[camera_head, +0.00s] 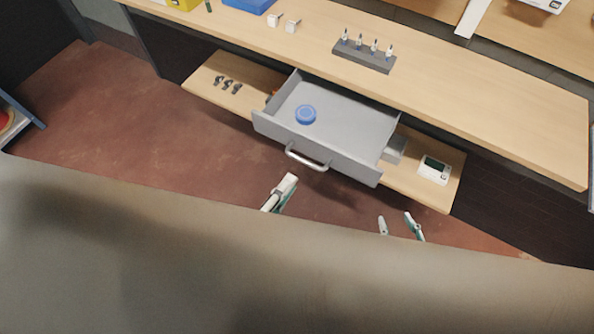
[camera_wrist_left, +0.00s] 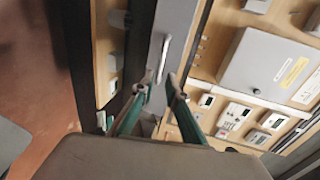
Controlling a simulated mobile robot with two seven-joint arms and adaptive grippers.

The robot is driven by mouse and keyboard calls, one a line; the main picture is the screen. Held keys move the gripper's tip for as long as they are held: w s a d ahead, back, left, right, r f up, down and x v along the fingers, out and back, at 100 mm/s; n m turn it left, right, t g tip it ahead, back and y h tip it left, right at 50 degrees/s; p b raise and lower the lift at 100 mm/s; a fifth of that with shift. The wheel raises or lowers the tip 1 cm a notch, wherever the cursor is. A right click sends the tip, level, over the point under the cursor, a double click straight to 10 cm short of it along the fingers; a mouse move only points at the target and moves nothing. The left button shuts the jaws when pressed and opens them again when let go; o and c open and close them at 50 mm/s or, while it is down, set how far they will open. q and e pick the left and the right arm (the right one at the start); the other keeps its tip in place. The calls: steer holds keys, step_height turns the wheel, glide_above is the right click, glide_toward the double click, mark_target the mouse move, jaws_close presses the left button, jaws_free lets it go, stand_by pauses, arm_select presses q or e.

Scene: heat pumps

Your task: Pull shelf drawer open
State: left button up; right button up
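The grey shelf drawer (camera_head: 345,122) is pulled out from under the wooden worktop, and a blue round object (camera_head: 305,114) lies inside it. Its curved metal handle (camera_head: 307,160) is on the front panel. My left gripper (camera_head: 284,188) is just in front of the handle, to its lower left in the head view. In the left wrist view, its fingers (camera_wrist_left: 158,84) are apart, with the handle (camera_wrist_left: 164,58) beyond the tips and apparently not held. My right gripper (camera_head: 397,220) is open and empty, lower right of the drawer.
The worktop (camera_head: 450,110) above holds a grey rack (camera_head: 363,57) with several small parts. A lower shelf (camera_head: 205,85) carries dark small parts on the left and a white device (camera_head: 434,169) on the right. Reddish floor (camera_head: 150,140) is clear in front.

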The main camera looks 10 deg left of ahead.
arm_select(q)
steer(key=shift+v, duration=1.4)
steer(key=w+a+f+n+g+y, duration=0.1)
steer(key=w+a+f+n+g, duration=0.1)
steer(key=a+f+n, duration=0.3)
steer(key=w+a+f+n+g+y, duration=0.1)
steer(key=a+f+n, duration=0.5)
steer(key=f+n, duration=0.6)
steer(key=w+g, duration=0.1)
steer(key=w, duration=0.1)
steer(key=shift+w+f, duration=0.25)
steer(key=shift+w, duration=0.15)
